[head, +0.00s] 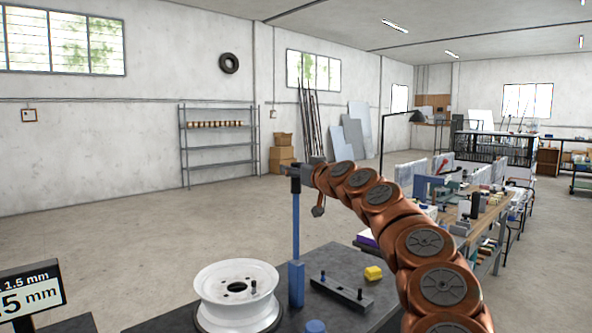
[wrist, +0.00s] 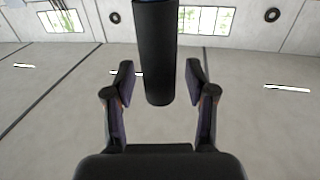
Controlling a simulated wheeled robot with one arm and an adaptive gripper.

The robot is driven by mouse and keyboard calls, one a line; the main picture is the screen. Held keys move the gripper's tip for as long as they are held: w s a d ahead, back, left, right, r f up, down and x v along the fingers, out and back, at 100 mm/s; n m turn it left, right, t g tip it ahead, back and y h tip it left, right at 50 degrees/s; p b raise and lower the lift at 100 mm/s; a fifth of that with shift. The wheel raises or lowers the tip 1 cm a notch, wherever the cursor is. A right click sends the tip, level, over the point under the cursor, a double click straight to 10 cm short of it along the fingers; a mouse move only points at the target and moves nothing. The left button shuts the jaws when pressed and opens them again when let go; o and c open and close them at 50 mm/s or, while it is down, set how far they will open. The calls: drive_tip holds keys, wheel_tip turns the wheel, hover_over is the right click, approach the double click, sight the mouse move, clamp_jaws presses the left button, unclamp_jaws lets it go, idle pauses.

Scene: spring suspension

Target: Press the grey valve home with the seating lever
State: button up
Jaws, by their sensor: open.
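The seating lever (head: 297,225) is a blue upright rod with a dark grip on top, standing beside a white wheel rim (head: 213,300). My gripper (head: 298,174) is at the lever's top in the head view. In the wrist view, my open gripper (wrist: 158,82) has one finger on each side of the dark grip (wrist: 157,55), with gaps showing on both sides. A small dark stem (head: 253,287) stands in the wheel rim; it may be the grey valve, but its colour and depth are too small to tell.
A blue round piece (head: 315,326) is at the front. A display (head: 30,292) reading 1.5 mm stands at left.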

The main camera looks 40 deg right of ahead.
clamp_jaws()
idle(0.3)
drive_tip(key=shift+a, duration=0.1)
